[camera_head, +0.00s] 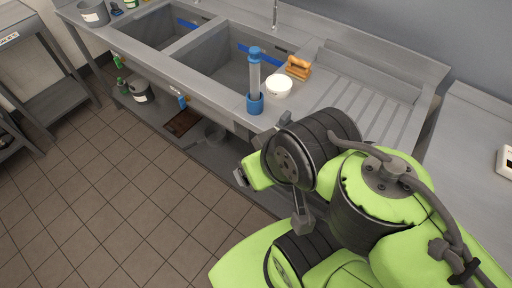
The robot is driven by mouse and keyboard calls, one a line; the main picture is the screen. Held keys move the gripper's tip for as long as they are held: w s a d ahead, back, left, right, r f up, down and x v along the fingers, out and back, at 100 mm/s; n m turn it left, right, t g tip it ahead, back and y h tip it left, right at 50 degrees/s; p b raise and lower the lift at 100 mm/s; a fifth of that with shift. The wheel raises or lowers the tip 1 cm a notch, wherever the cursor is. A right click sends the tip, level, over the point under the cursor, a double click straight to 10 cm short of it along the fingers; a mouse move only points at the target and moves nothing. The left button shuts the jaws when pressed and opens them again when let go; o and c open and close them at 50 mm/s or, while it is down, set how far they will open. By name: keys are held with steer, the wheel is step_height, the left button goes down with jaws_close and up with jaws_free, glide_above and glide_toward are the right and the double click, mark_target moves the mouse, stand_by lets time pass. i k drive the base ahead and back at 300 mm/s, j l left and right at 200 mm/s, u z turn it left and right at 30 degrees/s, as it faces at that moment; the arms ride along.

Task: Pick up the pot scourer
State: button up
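A small brush-like item with an orange-brown, wood-coloured handle (298,68) lies on the steel sink top, just right of the second basin and behind a white bowl. It looks most like the pot scourer, but its underside is hidden and I cannot be sure. My green and black arm is folded in the lower right, in front of the counter. My gripper (243,178) seems to be at the arm's left end, low in front of the counter edge and well apart from the brush-like item. Its fingers are not clear, and I cannot tell whether it is open.
A white bowl (278,86) and a tall clear cylinder with blue ends (254,82) stand near the counter's front edge. Two sink basins lie left, a ribbed drainboard (359,104) right. A lower shelf holds pots and bottles. The tiled floor (120,200) at left is clear.

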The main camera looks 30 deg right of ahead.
mark_target(285, 120)
steer(key=z, duration=1.15)
